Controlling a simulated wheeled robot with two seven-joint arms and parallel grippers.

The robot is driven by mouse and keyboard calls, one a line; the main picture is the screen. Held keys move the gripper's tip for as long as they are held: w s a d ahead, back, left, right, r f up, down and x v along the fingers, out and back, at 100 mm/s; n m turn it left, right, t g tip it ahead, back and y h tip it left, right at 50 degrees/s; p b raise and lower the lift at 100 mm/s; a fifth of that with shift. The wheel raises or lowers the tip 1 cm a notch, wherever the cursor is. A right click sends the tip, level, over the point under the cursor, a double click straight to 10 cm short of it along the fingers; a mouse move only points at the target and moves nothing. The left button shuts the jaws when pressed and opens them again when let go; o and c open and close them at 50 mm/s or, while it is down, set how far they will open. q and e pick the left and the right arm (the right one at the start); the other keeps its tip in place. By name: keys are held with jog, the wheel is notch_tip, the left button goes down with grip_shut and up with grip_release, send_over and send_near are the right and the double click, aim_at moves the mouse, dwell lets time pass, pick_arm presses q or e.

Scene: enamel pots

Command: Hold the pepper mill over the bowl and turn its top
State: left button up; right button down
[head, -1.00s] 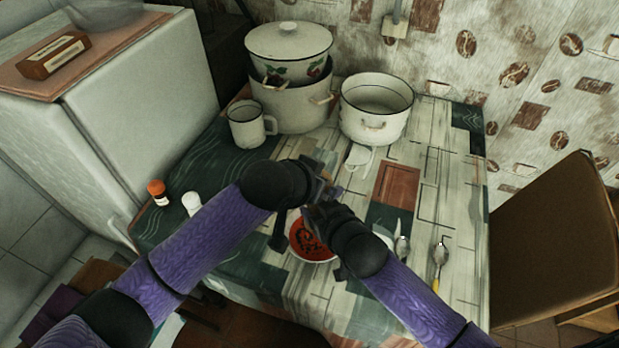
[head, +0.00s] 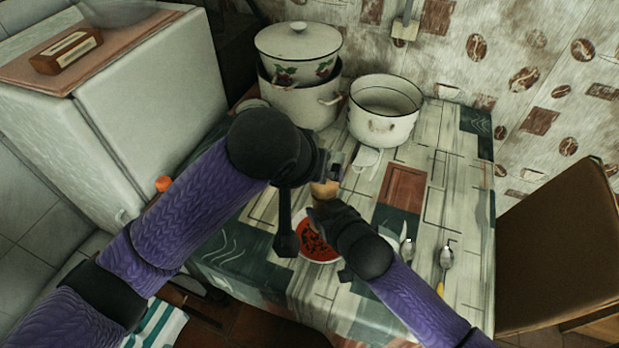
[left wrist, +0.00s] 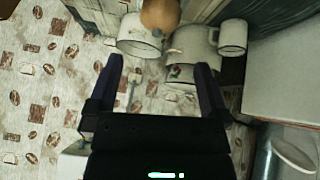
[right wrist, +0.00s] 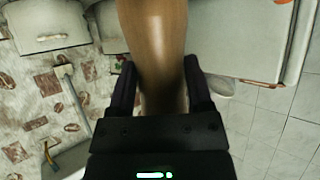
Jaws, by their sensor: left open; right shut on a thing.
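The wooden pepper mill (head: 325,189) is upright over the bowl, mostly hidden by my grippers. My right gripper (head: 322,208) is shut on its body; the brown mill body (right wrist: 155,45) fills the middle of the right wrist view between the fingers. My left gripper (head: 328,175) is open near the mill's top. In the left wrist view its fingers (left wrist: 161,80) are apart with nothing between them, and the mill's round top (left wrist: 160,14) lies beyond them. The white bowl with red soup (head: 313,240) stands on the table below, partly covered by my arms.
A lidded pot stack (head: 300,75) and an open white pot (head: 384,112) stand at the back of the table. A spoon (head: 446,258) lies at the right. A fridge (head: 150,110) is at the left, a chair (head: 560,250) at the right.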

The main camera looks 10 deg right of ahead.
pick_arm(q)
jog(key=d+r+n+y, duration=0.3)
jog(key=d+n+y, duration=0.1)
jog(key=n, duration=0.2)
jog(key=shift+n+g+y, duration=0.4)
jog(key=shift+g, duration=0.1)
jog(key=x, duration=1.1)
jog(key=shift+s+f, duration=0.2)
jog(key=shift+f, duration=0.2)
jog(key=c, duration=1.1)
jog(key=m+h, duration=0.1)
jog(key=m, duration=0.2)
jog(key=shift+c, duration=0.2)
